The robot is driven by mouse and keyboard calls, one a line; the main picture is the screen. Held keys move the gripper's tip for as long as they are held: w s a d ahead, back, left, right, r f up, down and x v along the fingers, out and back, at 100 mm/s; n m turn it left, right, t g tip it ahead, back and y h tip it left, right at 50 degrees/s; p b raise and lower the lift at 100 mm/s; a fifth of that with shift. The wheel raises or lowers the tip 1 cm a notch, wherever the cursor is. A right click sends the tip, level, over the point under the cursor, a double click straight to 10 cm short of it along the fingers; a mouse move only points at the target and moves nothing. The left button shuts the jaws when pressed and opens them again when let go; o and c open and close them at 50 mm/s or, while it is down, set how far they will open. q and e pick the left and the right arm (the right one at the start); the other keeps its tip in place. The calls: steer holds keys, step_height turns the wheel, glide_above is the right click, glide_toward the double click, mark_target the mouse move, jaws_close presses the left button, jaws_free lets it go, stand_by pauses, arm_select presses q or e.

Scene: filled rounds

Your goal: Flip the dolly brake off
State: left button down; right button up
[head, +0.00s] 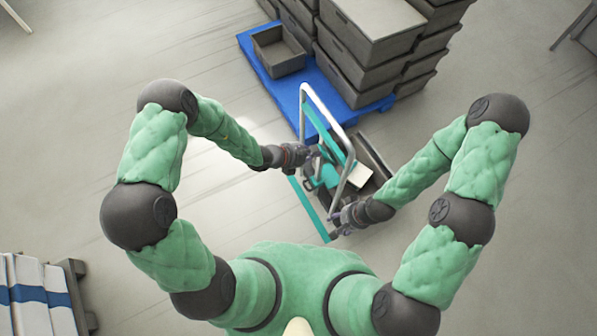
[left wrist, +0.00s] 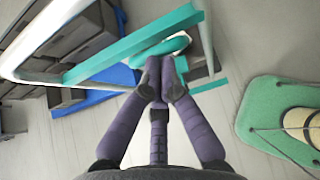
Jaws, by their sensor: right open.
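The dolly (head: 316,212) stands in the middle of the head view, with teal side bars and a tall grey tube handle (head: 342,113). The handle also shows in the left wrist view (left wrist: 62,22). I cannot make out the brake for certain. My left gripper (head: 314,156) is at the handle side of the dolly. In the left wrist view its dark fingertips (left wrist: 160,78) are together, close below a rounded teal part (left wrist: 165,47); whether they touch it is unclear. My right gripper (head: 336,224) is open at the dolly's near end; its fingertips are hard to see.
Behind the dolly is a blue pallet (head: 283,90) with stacked grey crates (head: 372,35) and one open crate (head: 279,53). A pale flat item (head: 359,178) is at the dolly. White packs with blue bands (head: 38,290) stand at lower left.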

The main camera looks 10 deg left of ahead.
arm_select(q)
steer(key=shift+w+d+r+b, duration=0.2)
steer(key=shift+w+d+r, duration=0.15)
steer(key=shift+w+d, duration=0.25)
steer(key=shift+w+d+r+b, duration=0.25)
steer(key=shift+w+d+r, duration=0.15)
steer(key=shift+d, duration=0.35)
steer(key=shift+w+d+r+b, duration=0.2)
steer(key=shift+w+d+r, duration=0.1)
steer(key=shift+w+d, duration=0.3)
arm_select(e)
steer(key=shift+f, duration=0.45)
arm_select(q)
steer(key=shift+s+d, duration=0.1)
steer(key=shift+d, duration=0.05)
